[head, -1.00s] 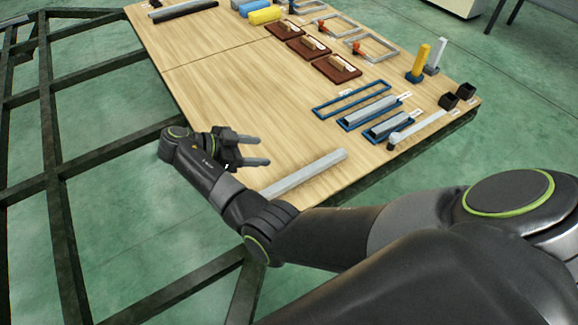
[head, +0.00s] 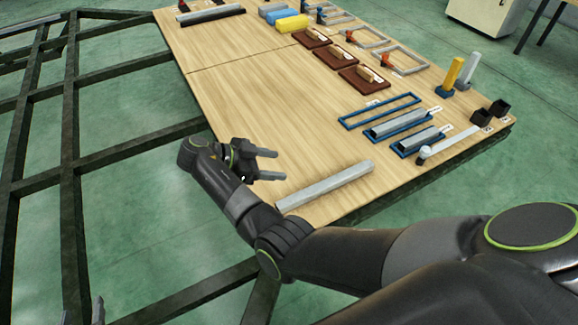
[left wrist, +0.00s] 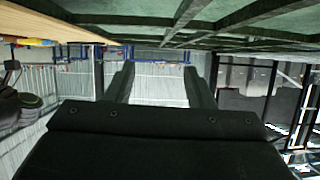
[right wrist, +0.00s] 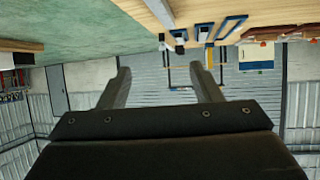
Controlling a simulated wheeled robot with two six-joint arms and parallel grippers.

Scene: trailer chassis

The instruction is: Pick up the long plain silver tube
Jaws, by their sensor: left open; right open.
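The long plain silver tube (head: 325,187) lies on the wooden table near its front edge in the head view, slanting up to the right. My right gripper (head: 275,164) is open and empty, just behind the left part of the tube and apart from it in the picture. Its parted fingers also show in the right wrist view (right wrist: 160,85), with nothing between them; I cannot make out the tube there. My left gripper (head: 82,312) shows only its fingertips at the bottom left of the head view, away from the table. It is open and empty in the left wrist view (left wrist: 160,85).
Blue trays (head: 380,110), two holding shorter silver tubes (head: 398,123), lie at the table's right. Behind them are brown boards with handles (head: 362,79), grey frames, and yellow and blue cylinders. A dark frame of beams (head: 70,150) stands left. The table's (head: 250,105) middle is clear.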

